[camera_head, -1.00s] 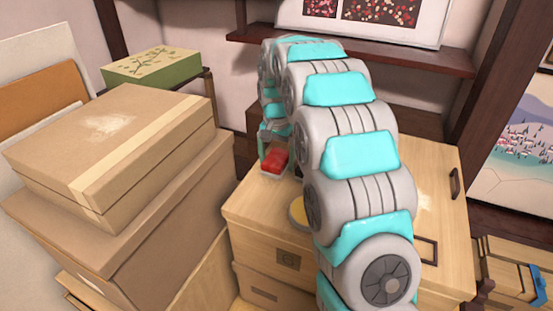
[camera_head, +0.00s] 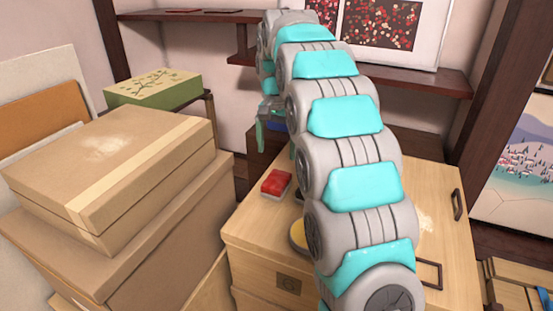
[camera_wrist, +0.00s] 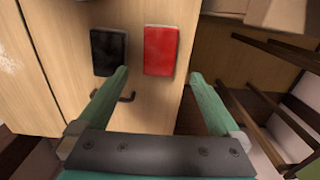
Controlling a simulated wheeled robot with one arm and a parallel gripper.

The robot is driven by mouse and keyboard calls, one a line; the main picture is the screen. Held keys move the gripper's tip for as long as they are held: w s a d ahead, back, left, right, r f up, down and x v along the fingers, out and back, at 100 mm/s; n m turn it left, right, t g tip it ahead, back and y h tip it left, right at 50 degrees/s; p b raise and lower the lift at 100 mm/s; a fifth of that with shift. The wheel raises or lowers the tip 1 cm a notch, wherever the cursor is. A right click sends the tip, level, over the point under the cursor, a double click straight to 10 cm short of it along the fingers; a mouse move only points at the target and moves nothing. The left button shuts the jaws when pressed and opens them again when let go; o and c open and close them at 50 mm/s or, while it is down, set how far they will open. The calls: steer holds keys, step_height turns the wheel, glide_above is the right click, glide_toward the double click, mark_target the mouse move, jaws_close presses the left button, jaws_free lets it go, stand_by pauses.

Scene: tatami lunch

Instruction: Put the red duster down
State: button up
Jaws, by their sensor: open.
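The red duster (camera_head: 275,183) lies on the light wooden cabinet top (camera_head: 262,222), near its left edge. In the wrist view the red duster (camera_wrist: 160,50) lies flat beside a black duster (camera_wrist: 108,52), with a gap between them. My gripper (camera_wrist: 158,82) is open and empty, its two green fingers apart. It hangs above the cabinet, clear of the red duster. In the head view my gripper (camera_head: 262,132) is small and partly hidden by my arm.
Stacked cardboard boxes (camera_head: 110,170) stand at the left. A green box (camera_head: 153,90) sits behind them. A yellow round thing (camera_head: 298,236) is partly hidden by my arm on the cabinet. A dark shelf (camera_head: 400,77) runs along the back wall.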

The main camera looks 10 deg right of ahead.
steer(key=shift+r, duration=0.35)
steer(key=shift+s, duration=0.1)
steer(key=s+f+n, duration=0.2)
steer(key=s+f, duration=0.1)
steer(key=s, duration=1.1)
steer(key=s+f+n+g, duration=0.1)
steer(key=s+f+n, duration=0.1)
steer(key=s, duration=1.3)
steer(key=s+f+n, duration=0.3)
steer(key=s+f, duration=0.1)
steer(key=s, duration=1)
steer(key=shift+s+f+g, duration=0.25)
steer(key=shift+f+g, duration=0.15)
